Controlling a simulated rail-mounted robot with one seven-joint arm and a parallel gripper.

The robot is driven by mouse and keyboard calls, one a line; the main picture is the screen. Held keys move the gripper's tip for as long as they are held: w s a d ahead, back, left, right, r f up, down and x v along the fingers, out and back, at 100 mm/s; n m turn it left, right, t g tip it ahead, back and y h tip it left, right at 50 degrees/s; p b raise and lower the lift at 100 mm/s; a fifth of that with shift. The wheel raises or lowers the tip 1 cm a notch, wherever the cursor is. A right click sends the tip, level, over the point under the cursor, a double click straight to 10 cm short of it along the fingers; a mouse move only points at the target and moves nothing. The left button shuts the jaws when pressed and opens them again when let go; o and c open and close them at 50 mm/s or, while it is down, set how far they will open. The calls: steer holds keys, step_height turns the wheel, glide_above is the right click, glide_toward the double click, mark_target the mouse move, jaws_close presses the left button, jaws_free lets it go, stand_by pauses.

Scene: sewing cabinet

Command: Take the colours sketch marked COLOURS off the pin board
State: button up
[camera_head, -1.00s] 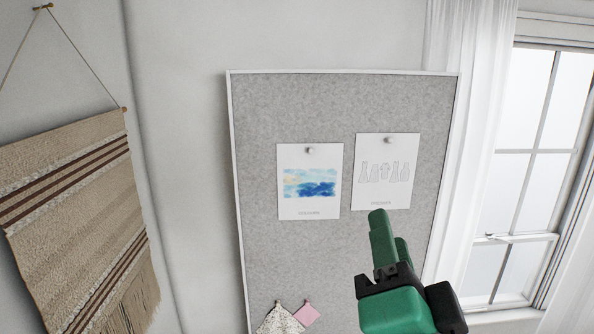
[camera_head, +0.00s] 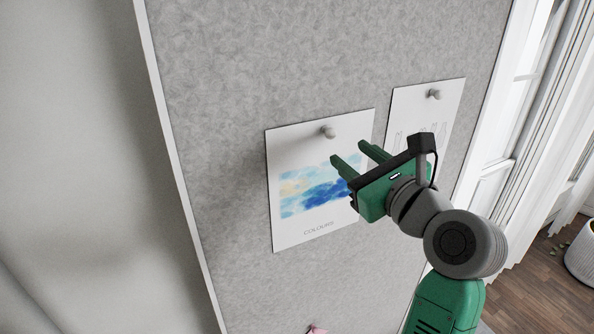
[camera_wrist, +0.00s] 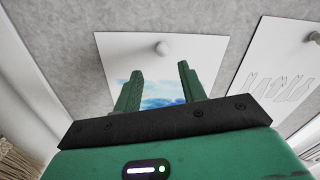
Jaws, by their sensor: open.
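The colours sketch (camera_head: 318,222) is a white sheet with a blue and yellow watercolour patch and the word COLOURS below it. It hangs on the grey pin board (camera_head: 230,75) under a pale round pin (camera_head: 328,131) at its top. My gripper (camera_head: 347,150) is open and empty in front of the sheet's right part, below the pin. In the wrist view the sketch (camera_wrist: 115,62) lies beyond my two green fingers (camera_wrist: 158,72), with the pin (camera_wrist: 162,48) above and between their tips. I cannot tell whether the fingers touch the paper.
A pink scrap (camera_head: 316,329) shows at the bottom edge. A window (camera_head: 500,135) and curtain are at the right.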

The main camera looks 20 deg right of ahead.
mark_target(334, 137)
steer(key=shift+w+a+r+p, duration=0.15)
steer(key=shift+w+p, duration=0.25)
steer(key=shift+w, duration=0.8)
steer(key=shift+w+a+p, duration=0.2)
steer(key=shift+w+p, duration=0.15)
steer(key=shift+w, duration=0.85)
steer(key=shift+w+a+r+p, duration=0.15)
steer(key=shift+w+p, duration=0.25)
steer(key=shift+w, duration=0.8)
steer(key=shift+f, duration=0.1)
steer(key=c, duration=0.9)
